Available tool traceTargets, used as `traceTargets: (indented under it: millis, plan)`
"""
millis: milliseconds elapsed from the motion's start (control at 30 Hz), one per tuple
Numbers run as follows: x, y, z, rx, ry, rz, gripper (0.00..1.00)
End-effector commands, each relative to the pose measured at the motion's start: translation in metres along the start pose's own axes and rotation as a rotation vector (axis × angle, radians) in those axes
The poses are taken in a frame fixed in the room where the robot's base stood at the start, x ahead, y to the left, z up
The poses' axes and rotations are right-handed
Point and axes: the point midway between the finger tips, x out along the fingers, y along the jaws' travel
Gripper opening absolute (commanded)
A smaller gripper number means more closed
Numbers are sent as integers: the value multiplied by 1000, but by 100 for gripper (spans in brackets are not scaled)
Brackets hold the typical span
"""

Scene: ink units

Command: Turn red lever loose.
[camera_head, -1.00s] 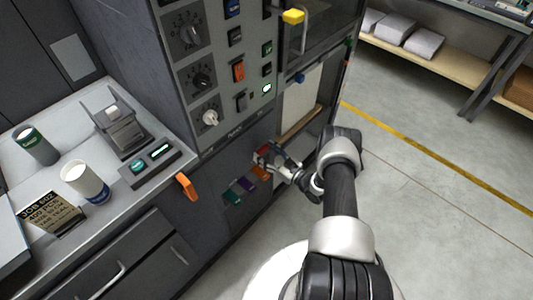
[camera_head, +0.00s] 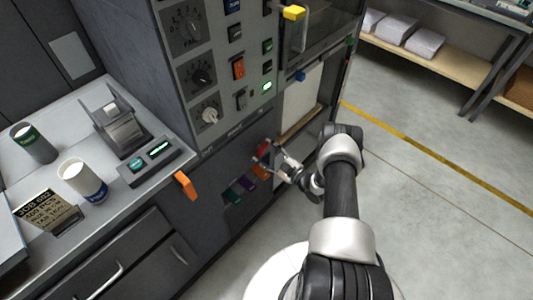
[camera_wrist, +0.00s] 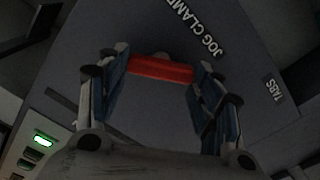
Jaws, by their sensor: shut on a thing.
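The red lever (camera_wrist: 160,68) lies crosswise between the two blue-padded fingers of my gripper (camera_wrist: 160,85) in the wrist view, with a finger at each end of it. The lever sits on a dark panel below the lettering "JOG CLAMP". In the head view, a small part of the red lever (camera_head: 263,150) shows at my gripper (camera_head: 272,158), low on the front of the grey machine. The fingers are shut on the lever. The lever's mount is mostly hidden.
An orange handle (camera_head: 185,185) sticks out at the left. A counter with a white cup (camera_head: 82,180) stands further left. The floor (camera_head: 430,200) to the right is clear.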

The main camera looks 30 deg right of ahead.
Motion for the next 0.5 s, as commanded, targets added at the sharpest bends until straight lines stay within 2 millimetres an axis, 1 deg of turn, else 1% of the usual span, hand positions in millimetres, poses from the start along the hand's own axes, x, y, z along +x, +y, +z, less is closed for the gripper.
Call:
traceTargets:
  millis: [500]
  plan:
    - [0,-3,1,-487,-2,-1,36]
